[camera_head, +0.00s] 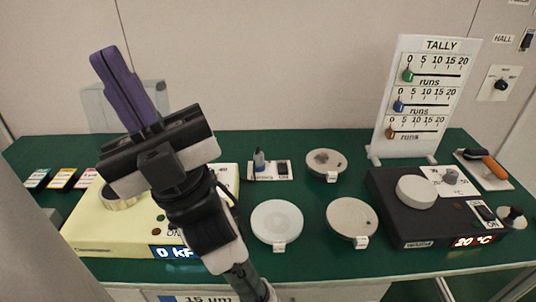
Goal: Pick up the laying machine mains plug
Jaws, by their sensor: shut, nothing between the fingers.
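A small dark grey plug-like piece (259,160) stands upright at the left end of a white switched plate (270,177) near the back of the green bench. The plate's label is too small to read, so I cannot tell for sure that this is the laying machine mains plug. My gripper (104,54) has purple fingers, shut together and empty. They point up and left, above the pale yellow machine (88,232), well to the left of the plug and apart from it. My gripper and arm hide part of the yellow machine.
Three round discs lie mid-bench: upper (326,158), white (277,221) and grey (350,217). A black heater unit (405,233) reading 20 °C and an upright TALLY board (425,100) stand right. Small cards (62,179) lie left. Green bench (315,262) shows clear in front.

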